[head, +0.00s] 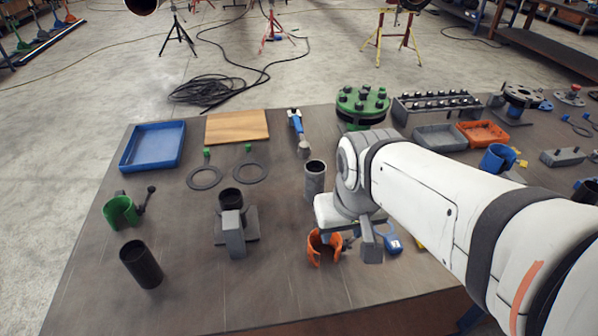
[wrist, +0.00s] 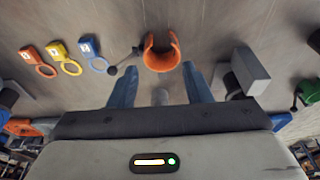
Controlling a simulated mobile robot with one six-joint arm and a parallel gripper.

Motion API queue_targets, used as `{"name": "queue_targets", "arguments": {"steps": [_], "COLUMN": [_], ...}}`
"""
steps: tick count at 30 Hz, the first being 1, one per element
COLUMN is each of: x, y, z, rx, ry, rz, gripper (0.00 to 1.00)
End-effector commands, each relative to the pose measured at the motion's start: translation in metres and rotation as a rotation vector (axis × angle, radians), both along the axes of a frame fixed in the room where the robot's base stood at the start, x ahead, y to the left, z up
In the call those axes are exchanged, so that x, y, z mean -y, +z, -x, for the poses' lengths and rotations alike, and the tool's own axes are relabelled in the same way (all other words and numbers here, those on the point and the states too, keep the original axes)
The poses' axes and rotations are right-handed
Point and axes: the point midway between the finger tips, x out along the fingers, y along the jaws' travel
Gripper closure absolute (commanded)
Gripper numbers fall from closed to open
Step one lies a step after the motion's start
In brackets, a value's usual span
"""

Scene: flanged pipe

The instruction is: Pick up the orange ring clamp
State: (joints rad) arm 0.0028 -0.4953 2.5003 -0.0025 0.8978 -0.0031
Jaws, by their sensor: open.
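The orange ring clamp (head: 315,250) stands near the front edge of the workbench, an open C-shaped band with a dark handle at its right side. In the wrist view the orange clamp (wrist: 162,60) is at upper centre, with its handle (wrist: 125,60) reaching left. My gripper (wrist: 161,78) is open, its two blue-grey fingers apart. The clamp appears just past the fingertips and roughly centred between them, with nothing held. In the head view my gripper's body partly hides the area behind the clamp.
A grey block fixture (head: 234,236) with a dark pipe stands left of the clamp. A black cylinder (head: 141,264) and a green clamp (head: 120,211) are farther left. A grey pipe (head: 315,178) stands behind. Blue, yellow and orange tags (wrist: 88,47) lie beside the handle.

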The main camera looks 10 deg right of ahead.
Motion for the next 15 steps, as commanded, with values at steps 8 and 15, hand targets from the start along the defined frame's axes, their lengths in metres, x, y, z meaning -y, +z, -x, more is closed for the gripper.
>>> {"name": "queue_targets", "arguments": {"steps": [8,15], "x": [0.004,0.003], "y": [-0.002,-0.033], "z": [-0.044,-0.1], "rx": [-0.071,-0.161], "ry": [-0.007,-0.006], "rz": [-0.002,-0.003], "gripper": [0.51,0.51]}}
